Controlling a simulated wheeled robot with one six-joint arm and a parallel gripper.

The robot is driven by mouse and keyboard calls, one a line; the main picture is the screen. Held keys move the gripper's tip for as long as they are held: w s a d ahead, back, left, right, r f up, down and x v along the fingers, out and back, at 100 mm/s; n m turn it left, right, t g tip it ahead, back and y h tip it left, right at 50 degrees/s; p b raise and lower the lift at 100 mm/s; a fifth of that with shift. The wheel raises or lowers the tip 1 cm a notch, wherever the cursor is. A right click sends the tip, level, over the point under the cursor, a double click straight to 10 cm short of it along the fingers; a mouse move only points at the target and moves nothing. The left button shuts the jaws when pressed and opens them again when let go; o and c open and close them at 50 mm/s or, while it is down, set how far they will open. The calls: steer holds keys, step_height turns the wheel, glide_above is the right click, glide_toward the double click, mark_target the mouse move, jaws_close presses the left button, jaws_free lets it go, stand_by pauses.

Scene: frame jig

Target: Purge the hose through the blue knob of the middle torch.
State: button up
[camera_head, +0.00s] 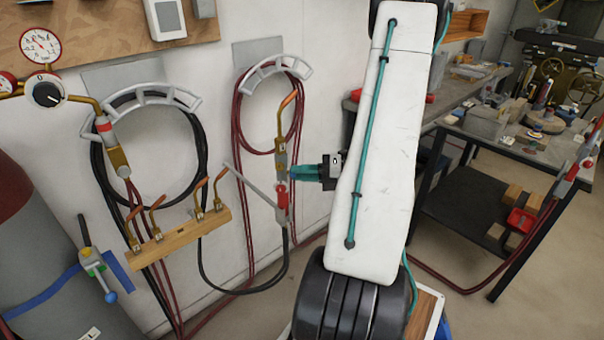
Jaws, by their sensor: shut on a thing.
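The middle torch (281,130) hangs upright on the wall, with a copper tip at the top and a brass body. My gripper (292,172) reaches in from the right, its teal fingers level with the lower part of this torch's body. The fingers are shut at the torch's side. The blue knob is hidden at the fingertips, so its turn cannot be seen. A red part (282,190) shows just below the fingers. Dark red hose (239,120) hangs in loops from a grey wall hanger (275,68) behind the torch.
Another torch (115,150) hangs at left by a black hose coil (100,165). A wooden rack (175,238) holds several copper tips. A gas cylinder (50,230) stands far left. A cluttered bench (470,140) and another torch (585,155) are at right.

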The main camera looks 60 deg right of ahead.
stand_by(0.3)
steer(key=o, duration=1)
steer(key=v, duration=0.7)
steer(key=shift+s+d, duration=0.15)
steer(key=shift+s, duration=0.2)
